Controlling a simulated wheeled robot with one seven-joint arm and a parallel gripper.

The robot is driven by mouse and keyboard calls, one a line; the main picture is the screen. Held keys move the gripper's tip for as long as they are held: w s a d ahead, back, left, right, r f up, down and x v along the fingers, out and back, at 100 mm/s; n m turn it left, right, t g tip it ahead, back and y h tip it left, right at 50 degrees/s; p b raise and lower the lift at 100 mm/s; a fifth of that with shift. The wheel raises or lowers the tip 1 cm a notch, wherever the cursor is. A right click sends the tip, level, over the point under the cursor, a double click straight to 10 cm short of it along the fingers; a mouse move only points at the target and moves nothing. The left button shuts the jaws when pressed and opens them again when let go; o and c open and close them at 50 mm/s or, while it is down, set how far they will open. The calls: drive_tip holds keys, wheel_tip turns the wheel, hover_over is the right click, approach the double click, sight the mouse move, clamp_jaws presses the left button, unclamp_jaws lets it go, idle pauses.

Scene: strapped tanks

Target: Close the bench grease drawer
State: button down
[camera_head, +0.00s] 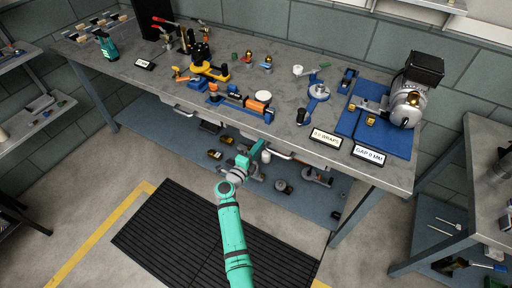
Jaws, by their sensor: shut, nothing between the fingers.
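A grey workbench (130,73) crosses the camera_head view. Under its front edge a pale drawer front with a handle (280,154) shows just right of my arm's end. A second pale drawer front with a handle (182,111) shows further left. I cannot read a label on either, so I cannot tell which is the grease drawer, nor how far either stands out. My teal arm reaches up from the bottom, and my gripper (264,155) is shut and empty close to the right drawer's handle. Whether it touches the handle is too small to tell.
A blue lower shelf (150,127) under the bench holds several small parts. Tools, a blue plate (347,122) with a motor, and label signs (325,137) crowd the benchtop. A black floor mat (160,235) lies in front. Another bench (480,135) stands at right, shelves at left.

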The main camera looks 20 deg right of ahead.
drive_tip(key=v, duration=1.3)
drive_tip(key=shift+s+a, duration=0.25)
drive_tip(key=shift+s, duration=0.05)
drive_tip(key=s+a+r+n+t+y, duration=0.1)
drive_tip(key=s+a+n+y, duration=0.3)
drive_tip(key=s+n, duration=0.5)
drive_tip(key=s+a+r+n+t+y, duration=0.1)
drive_tip(key=s+a+r+n+y, duration=0.2)
drive_tip(key=s+n, duration=0.6)
drive_tip(key=s+a+r+n+t+y, duration=0.1)
drive_tip(key=s+a+r+n+y, duration=0.2)
drive_tip(key=s+n, duration=0.6)
drive_tip(key=s+a+y, duration=0.2)
drive_tip(key=s+y, duration=0.1)
drive_tip(key=s, duration=1.4)
drive_tip(key=shift+s+a+n, duration=0.2)
drive_tip(key=shift+n, duration=0.1)
